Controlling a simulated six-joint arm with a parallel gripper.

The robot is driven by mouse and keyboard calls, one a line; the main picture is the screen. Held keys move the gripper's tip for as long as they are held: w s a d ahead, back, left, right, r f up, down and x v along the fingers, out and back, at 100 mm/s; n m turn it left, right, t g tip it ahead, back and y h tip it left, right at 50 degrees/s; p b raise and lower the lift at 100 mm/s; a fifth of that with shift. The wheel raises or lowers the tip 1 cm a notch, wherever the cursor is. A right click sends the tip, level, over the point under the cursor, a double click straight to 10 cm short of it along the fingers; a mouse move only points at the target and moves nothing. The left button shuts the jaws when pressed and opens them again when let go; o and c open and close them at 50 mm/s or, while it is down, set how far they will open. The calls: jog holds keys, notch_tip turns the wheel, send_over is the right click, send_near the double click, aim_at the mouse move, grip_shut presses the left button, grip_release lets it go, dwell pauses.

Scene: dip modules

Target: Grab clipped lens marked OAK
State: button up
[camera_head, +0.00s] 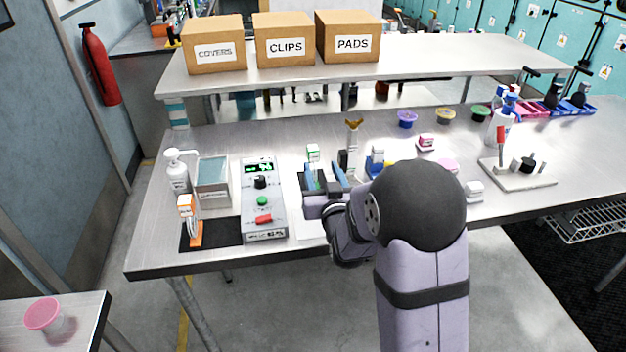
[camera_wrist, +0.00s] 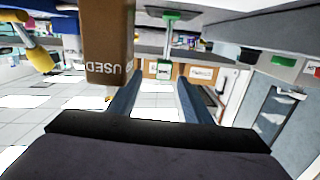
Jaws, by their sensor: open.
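Several small clipped pieces with white tags stand on the bench; their tag words are too small to read, so I cannot tell which is OAK. One with a green-edged tag (camera_head: 312,153) stands just beyond my gripper (camera_head: 325,180). In the wrist view a green clip with a tag (camera_wrist: 164,71) shows ahead, between the finger lines and apart from them. An orange clip with a white tag (camera_head: 187,206) stands on a black mat at left.
A control box (camera_head: 264,213) with a green display stands left of my gripper. A brown block marked USED (camera_wrist: 108,50) is close at left in the wrist view. A pump bottle (camera_head: 178,172) and grey bin (camera_head: 212,188) stand at left. Cartons (camera_head: 285,52) line the shelf.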

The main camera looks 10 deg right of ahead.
aim_at(315, 157)
jog(key=shift+w+a+f+n+t, duration=0.15)
jog(key=shift+w+a+n+t, duration=0.05)
jog(key=shift+a+n+t, duration=0.1)
jog(key=shift+w+p, duration=1.1)
jog(key=shift+w, duration=2.3)
jog(key=shift+w+r+p, duration=0.25)
jog(key=shift+w+p, duration=0.05)
jog(key=shift+w, duration=0.1)
jog(key=w+p, duration=0.1)
jog(key=w, duration=0.1)
jog(key=shift+w, duration=0.35)
jog(key=shift+w+p, duration=0.45)
jog(key=shift+w, duration=0.4)
jog(key=shift+f, duration=0.1)
